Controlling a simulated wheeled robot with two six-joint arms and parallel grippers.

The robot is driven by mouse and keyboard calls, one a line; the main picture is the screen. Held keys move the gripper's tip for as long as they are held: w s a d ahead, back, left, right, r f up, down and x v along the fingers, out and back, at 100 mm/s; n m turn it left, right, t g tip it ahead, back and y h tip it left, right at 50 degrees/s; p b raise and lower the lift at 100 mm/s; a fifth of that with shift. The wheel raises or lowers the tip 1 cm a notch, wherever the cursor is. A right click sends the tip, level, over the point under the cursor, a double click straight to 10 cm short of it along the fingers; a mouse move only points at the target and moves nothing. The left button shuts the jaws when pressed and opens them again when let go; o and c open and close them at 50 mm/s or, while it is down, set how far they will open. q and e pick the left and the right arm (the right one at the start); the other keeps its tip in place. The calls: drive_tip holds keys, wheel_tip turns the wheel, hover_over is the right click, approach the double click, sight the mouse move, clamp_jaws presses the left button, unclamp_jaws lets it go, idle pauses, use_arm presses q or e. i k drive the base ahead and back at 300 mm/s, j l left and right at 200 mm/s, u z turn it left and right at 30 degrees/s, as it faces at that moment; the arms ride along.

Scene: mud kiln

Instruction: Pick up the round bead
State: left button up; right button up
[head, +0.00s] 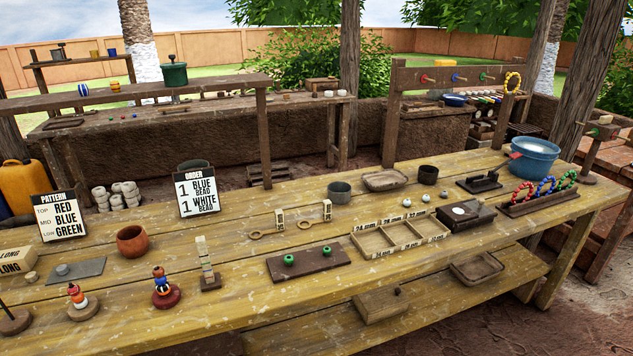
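Neither of my grippers is in view. Two green beads, one on the left (289,260) and one on the right (327,251), sit on a dark wooden board (308,263) at the middle of the long wooden table. Farther back, two small pale round beads, a nearer one (406,206) and a farther one (425,198), lie on the tabletop, with a third small bead (444,195) close by. Which of these is the task's round bead I cannot tell. Their exact shapes are too small to judge.
A divided wooden tray (376,243) marked in mm stands right of the board. A blue basin (534,157) and bead rack (540,206) are at the right. A clay pot (132,243), stacked bead stands (165,290) and signs (199,192) are left. The front table strip is clear.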

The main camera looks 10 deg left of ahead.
sight(158, 274)
drive_tip(key=u, duration=1.25)
